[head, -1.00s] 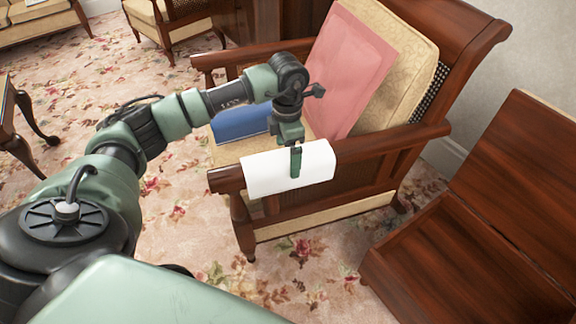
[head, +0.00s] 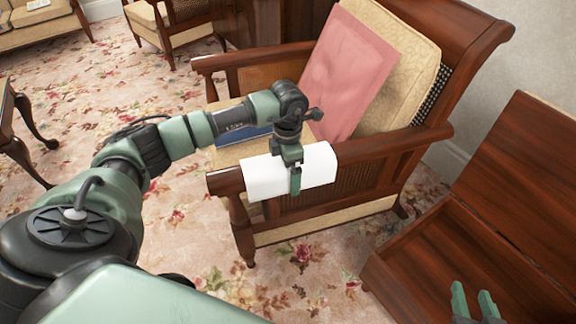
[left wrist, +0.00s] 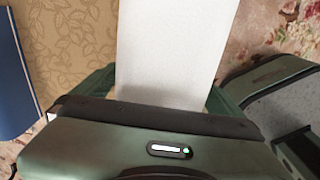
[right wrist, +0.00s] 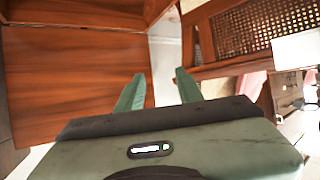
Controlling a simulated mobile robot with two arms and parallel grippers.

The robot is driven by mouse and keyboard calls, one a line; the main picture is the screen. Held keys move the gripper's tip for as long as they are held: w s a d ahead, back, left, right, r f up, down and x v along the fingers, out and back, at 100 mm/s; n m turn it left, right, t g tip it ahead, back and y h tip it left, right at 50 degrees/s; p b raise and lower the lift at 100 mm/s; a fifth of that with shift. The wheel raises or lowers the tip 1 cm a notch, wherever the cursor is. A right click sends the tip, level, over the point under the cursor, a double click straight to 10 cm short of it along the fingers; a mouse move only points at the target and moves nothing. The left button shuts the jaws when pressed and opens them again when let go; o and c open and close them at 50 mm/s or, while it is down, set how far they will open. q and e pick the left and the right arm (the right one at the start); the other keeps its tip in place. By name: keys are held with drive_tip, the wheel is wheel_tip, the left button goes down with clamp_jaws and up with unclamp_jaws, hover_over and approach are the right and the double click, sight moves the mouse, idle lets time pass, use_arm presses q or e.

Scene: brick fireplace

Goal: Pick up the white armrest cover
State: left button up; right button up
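The white armrest cover (head: 262,178) lies draped over the near wooden armrest (head: 226,181) of the armchair. My left gripper (head: 290,170) is right over it, pointing down, with one finger in front of the cover's near side; the other finger is hidden in the head view. In the left wrist view the cover (left wrist: 175,45) runs between the two spread fingers; I cannot tell whether they touch it. My right gripper (head: 474,302) is open and empty at the lower right, away from the cover. Its fingers also show apart in the right wrist view (right wrist: 158,92).
A pink cushion (head: 343,70) leans on the chair's beige backrest, and a blue item (head: 240,136) lies on the seat, partly behind my left arm. A dark wooden cabinet (head: 500,225) stands at the right, near my right gripper. Floral carpet lies open in front of the chair.

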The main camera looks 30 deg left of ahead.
use_arm(q)
drive_tip(key=c, duration=1.2)
drive_tip(key=shift+o, duration=0.2)
drive_tip(key=shift+r, duration=0.15)
